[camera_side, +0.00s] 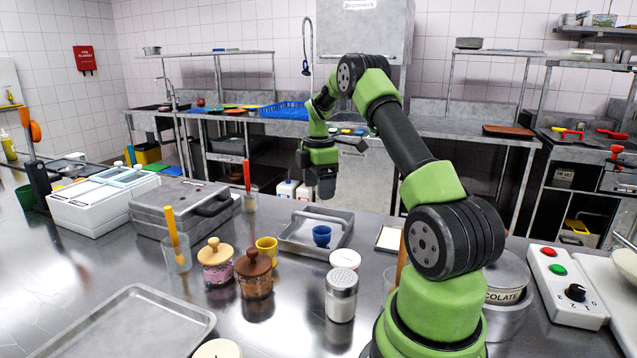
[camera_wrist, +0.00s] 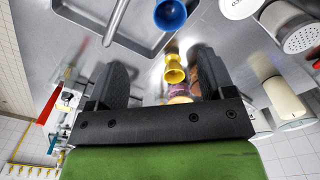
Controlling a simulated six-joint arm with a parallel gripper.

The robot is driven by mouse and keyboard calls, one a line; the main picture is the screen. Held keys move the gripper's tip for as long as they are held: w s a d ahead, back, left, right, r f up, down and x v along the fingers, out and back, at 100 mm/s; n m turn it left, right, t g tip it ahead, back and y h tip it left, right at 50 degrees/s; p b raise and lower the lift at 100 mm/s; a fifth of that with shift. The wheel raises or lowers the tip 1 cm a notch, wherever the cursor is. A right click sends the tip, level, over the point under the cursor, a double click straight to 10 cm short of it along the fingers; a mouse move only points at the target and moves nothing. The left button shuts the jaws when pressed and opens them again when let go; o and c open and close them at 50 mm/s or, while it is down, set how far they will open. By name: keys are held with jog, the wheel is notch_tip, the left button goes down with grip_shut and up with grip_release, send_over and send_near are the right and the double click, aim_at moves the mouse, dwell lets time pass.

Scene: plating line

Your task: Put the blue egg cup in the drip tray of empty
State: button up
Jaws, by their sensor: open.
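The blue egg cup (camera_side: 321,235) stands upright in the shallow metal drip tray (camera_side: 291,244), toward its right side. In the wrist view the blue egg cup (camera_wrist: 171,14) is cut by the top edge, near a corner of the tray (camera_wrist: 80,16). My gripper (camera_side: 322,190) is open and empty, raised above the counter at the tray's far side. Its two fingers (camera_wrist: 160,75) touch nothing. The cup is clear of them.
A yellow egg cup (camera_side: 266,249) stands left of the tray, near two wooden-lidded jars (camera_side: 216,262). A shaker (camera_side: 341,294) and a round white lid (camera_side: 345,258) stand in front. A grey lidded box (camera_side: 180,209) is at left. An empty baking tray (camera_side: 130,325) lies front left.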

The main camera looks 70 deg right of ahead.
jog(key=a+r+m+t, duration=0.4)
jog(key=a+r+m, duration=0.2)
jog(key=a+r, duration=1.1)
jog(key=s+a+f+m+t+y, duration=0.1)
jog(key=s+a+m+t+y, duration=0.1)
jog(key=s+a+m, duration=0.5)
jog(key=s+a+t, duration=0.1)
jog(key=s+a, duration=0.4)
jog(key=a, duration=0.4)
jog(key=shift+s+f, duration=0.15)
